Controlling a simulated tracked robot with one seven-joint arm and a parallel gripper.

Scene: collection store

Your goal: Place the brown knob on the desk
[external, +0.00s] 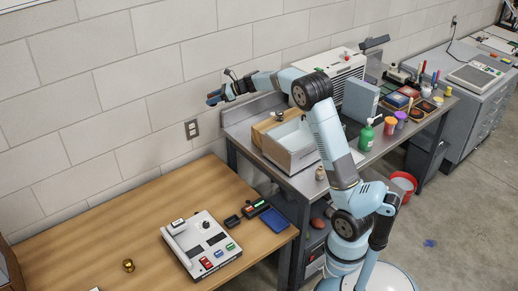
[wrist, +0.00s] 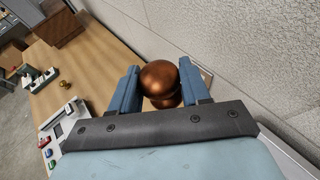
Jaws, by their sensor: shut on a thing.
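The brown knob (wrist: 162,78), a shiny coppery ball, sits between the two blue fingers of my gripper (wrist: 157,72) in the wrist view. My gripper is shut on it. In the external view my gripper (external: 214,98) is raised near the block wall, left of the metal workbench; the knob is not clear there. The wooden desk (external: 95,225) stands at the lower left, below and apart from my gripper. Its top also shows in the wrist view (wrist: 95,82).
On the desk are a white control box (external: 202,243), a small brass knob (external: 128,265), dark connectors and a blue tray (external: 278,222). Much of the desk's back and left is bare. A wall socket (external: 192,129) is near my gripper. The workbench (external: 290,180) carries an open box and bottles.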

